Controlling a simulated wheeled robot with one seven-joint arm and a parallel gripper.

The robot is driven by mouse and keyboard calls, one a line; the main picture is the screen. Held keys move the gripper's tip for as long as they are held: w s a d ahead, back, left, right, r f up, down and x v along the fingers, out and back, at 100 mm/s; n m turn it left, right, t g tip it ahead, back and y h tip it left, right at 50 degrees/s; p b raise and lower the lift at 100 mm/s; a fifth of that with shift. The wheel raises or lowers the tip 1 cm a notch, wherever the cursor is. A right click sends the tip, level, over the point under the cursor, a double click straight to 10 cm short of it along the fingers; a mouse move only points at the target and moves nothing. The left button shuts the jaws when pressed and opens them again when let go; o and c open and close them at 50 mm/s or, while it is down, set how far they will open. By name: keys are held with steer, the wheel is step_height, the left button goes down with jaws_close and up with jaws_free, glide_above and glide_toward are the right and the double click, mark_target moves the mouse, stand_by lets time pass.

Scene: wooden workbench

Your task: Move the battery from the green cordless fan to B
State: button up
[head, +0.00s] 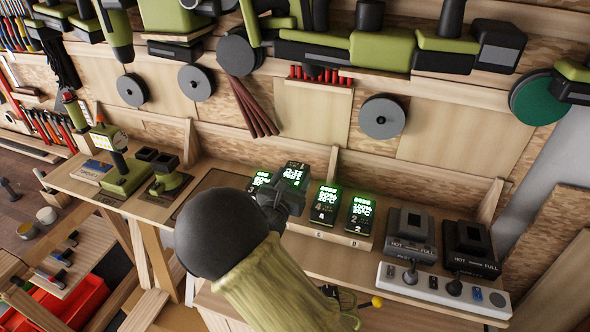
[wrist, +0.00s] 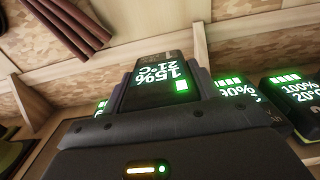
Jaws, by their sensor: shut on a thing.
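My gripper (head: 282,196) is shut on a dark battery (head: 294,175) with a lit screen. In the wrist view the battery (wrist: 162,82) sits upright between the fingers and its screen reads 15% and 21°C. It is held above or in front of the row of lit batteries; the gap below it is hidden. A green device with a round head on a stalk (head: 123,172) stands at the left of the bench and may be the cordless fan. Small letters mark the front edge of the battery rack (head: 328,241); I cannot read clearly which is B.
Lit batteries stand beside my gripper, including one at 100% (head: 360,212) and one just left of it (head: 325,205). Two black chargers (head: 410,235) (head: 468,248) and a white power strip (head: 430,286) are at right. Green tools (head: 380,50) hang above.

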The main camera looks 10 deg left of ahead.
steer(key=shift+w, duration=0.15)
steer(key=shift+s+r, duration=0.15)
steer(key=shift+s, duration=0.1)
steer(key=shift+f+b, duration=1.2)
steer(key=shift+f, duration=0.7)
steer(key=shift+w, duration=0.1)
steer(key=shift+s+a, duration=0.1)
steer(key=shift+s, duration=0.1)
steer(key=shift+w, duration=0.2)
steer(key=shift+s, duration=0.15)
steer(key=shift+f+b, duration=0.35)
steer(key=shift+b, duration=0.1)
steer(key=shift+f+b, duration=1.25)
steer(key=shift+f, duration=0.3)
